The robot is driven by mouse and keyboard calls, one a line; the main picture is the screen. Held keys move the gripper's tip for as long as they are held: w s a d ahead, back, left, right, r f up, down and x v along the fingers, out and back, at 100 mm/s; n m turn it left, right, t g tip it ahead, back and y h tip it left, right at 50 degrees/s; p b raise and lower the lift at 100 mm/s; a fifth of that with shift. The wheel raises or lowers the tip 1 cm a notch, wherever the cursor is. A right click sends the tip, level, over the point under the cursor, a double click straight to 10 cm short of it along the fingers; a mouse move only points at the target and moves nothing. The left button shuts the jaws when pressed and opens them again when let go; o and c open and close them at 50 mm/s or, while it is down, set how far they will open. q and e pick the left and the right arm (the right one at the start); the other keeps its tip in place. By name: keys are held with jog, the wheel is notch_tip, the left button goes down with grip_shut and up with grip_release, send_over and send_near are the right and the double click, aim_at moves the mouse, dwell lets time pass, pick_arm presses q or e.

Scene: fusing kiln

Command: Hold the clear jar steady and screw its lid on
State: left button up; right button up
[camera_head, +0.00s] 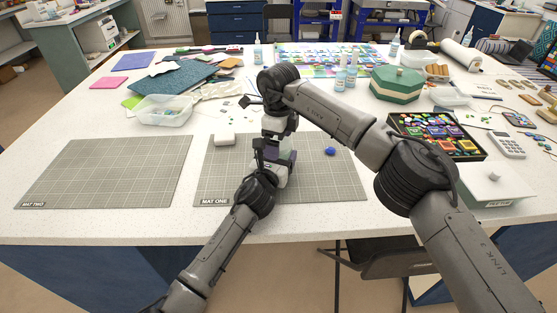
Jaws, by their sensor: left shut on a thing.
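My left gripper (270,163) comes up from the bottom and is shut on the clear jar (284,176), which stands on the grey gridded mat one (225,179). The jar is mostly hidden by my two grippers; only a pale part of its side shows. My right gripper (279,139) points down directly above the jar, in line with it. Its fingertips are hidden, so I cannot tell whether it is open or shut. I cannot make out the lid.
A small blue object (330,151) and a white block (224,139) lie on mat one. Mat two (105,172) at left is bare. A clear bin (163,111), a green box (397,84) and a black tray (484,151) stand around on the white table (203,125).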

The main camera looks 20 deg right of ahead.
jog(key=shift+c, duration=0.3)
jog(key=c, duration=0.9)
jog(key=m, duration=0.6)
jog(key=o, duration=1)
jog(key=shift+r, duration=0.1)
jog(key=shift+r, duration=2.15)
jog(key=shift+c, duration=0.2)
